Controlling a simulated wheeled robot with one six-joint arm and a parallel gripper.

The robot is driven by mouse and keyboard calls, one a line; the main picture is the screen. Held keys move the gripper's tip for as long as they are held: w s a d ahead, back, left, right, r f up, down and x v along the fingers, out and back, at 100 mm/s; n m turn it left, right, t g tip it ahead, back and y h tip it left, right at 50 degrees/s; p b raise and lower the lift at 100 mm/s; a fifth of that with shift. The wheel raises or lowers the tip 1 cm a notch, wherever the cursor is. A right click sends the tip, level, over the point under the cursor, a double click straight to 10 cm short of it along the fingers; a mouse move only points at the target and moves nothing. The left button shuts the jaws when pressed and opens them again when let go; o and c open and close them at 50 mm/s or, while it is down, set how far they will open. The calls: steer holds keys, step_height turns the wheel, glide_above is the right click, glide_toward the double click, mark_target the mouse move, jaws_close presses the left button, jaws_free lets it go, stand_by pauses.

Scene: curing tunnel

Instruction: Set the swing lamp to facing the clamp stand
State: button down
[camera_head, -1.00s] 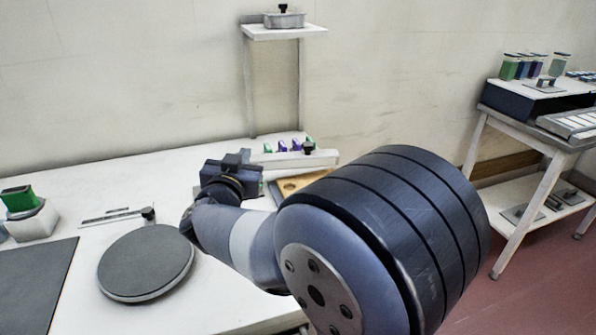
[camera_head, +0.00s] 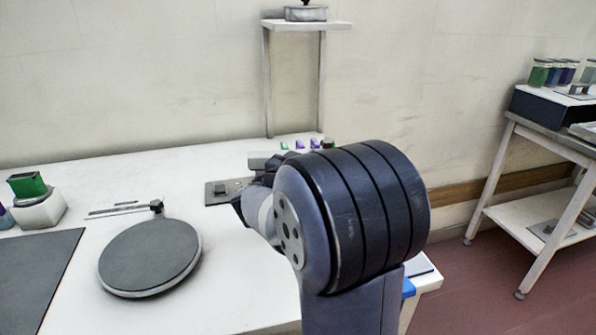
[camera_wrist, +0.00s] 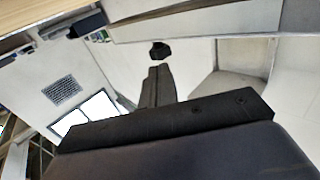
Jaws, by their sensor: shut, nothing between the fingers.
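I cannot pick out the swing lamp or the clamp stand with certainty. In the head view a thin bar with a black knob (camera_head: 156,206) lies on the white bench behind a round grey disc (camera_head: 150,256). A dark plate with a small block (camera_head: 220,188) lies to its right, partly hidden by my arm. My gripper (camera_wrist: 155,73) shows in the wrist view with its dark fingers together and empty. A black knob-like piece (camera_wrist: 160,50) appears just beyond the fingertips, apart from them in the picture. My arm hides most of the gripper in the head view.
A raised shelf (camera_head: 338,26) with a grey lidded tin stands at the back. Several coloured pieces are behind my arm. A green-topped block (camera_head: 28,185) and a dark mat (camera_head: 30,268) are at left. A side table (camera_head: 545,215) stands at right. The bench's front middle is clear.

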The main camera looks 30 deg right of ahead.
mark_target(322, 143)
steer(key=x, duration=0.4)
steer(key=shift+d, duration=0.1)
steer(key=shift+w+d+r+n+t+y, duration=0.1)
steer(key=shift+w+d+n+t+y, duration=0.3)
steer(key=shift+w+t, duration=0.1)
steer(key=shift+w+d+r+t+p, duration=0.15)
steer(key=shift+w+d+t+p, duration=0.15)
steer(key=shift+w+p, duration=0.1)
steer(key=shift+w+d+p, duration=0.15)
steer(key=shift+w+p, duration=0.2)
steer(key=shift+w, duration=0.1)
